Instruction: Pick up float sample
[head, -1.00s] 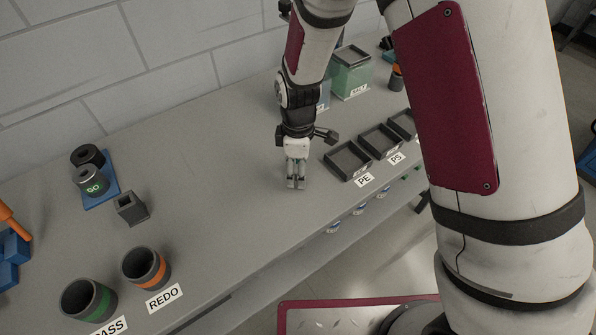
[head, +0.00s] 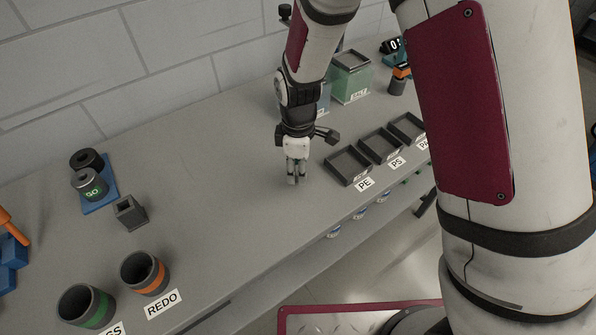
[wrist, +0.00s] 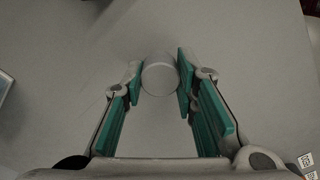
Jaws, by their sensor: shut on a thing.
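A pale grey round piece (wrist: 160,76), which I take to be the float sample, sits between my green-padded fingertips in the wrist view. My gripper (wrist: 159,80) is shut on it, one pad at each side. In the head view my gripper (head: 296,178) points down over the bench, left of the trays. There the held piece is small and mostly hidden by the fingers. I cannot tell whether it touches the bench.
Dark open trays (head: 348,166) labelled PE and PS stand right of my gripper on the bench (head: 215,190). A green tank (head: 350,80) is behind. A REDO cup (head: 146,272), a green-banded cup (head: 86,305) and a square holder (head: 130,212) stand left. The bench between is clear.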

